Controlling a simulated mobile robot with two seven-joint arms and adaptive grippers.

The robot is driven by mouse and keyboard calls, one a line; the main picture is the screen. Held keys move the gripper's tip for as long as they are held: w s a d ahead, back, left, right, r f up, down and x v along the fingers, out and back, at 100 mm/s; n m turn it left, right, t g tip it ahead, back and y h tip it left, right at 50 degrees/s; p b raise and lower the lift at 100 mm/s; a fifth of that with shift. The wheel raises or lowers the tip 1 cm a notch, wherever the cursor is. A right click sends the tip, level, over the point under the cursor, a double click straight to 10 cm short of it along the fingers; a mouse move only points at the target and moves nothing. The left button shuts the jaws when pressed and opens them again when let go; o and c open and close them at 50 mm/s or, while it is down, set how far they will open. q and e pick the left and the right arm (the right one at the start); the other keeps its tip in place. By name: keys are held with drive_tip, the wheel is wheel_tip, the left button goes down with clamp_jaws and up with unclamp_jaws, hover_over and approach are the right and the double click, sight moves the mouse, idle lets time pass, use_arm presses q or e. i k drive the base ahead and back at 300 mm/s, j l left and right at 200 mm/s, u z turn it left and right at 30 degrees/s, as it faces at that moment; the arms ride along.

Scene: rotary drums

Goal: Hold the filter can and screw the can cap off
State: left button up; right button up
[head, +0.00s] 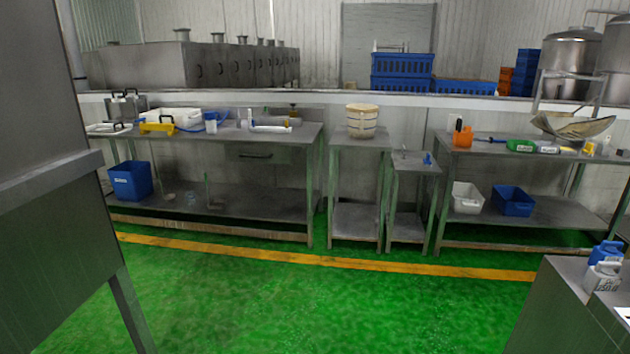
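Neither of my grippers is in view. No thing can be told for sure as the filter can or its cap. A blue container (605,253) and a white container (602,277) stand on a metal surface at the right edge. An orange container (462,136) stands on the right back table. A pale wooden bucket-like vessel (361,121) stands on the narrow middle table. Whether any of these is the filter can is too small to tell.
Steel tables stand along the back wall, the left one (265,141) cluttered, the right one (490,147) holding a wide metal bowl (572,127). A large steel cabinet (40,200) blocks the left. Green floor (330,310) with a yellow line is clear between.

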sight(211, 128)
drive_tip(key=i+l+u, duration=0.1)
drive_tip(key=i+u, duration=0.3)
drive_tip(key=i, duration=1.05)
drive_tip(key=i+j+z, duration=0.2)
drive_tip(key=i, duration=1.3)
drive_tip(key=i+j, duration=0.3)
drive_tip(key=i, duration=0.15)
drive_tip(key=i+j+u, duration=0.1)
drive_tip(key=i+j, duration=0.15)
drive_tip(key=i, duration=0.2)
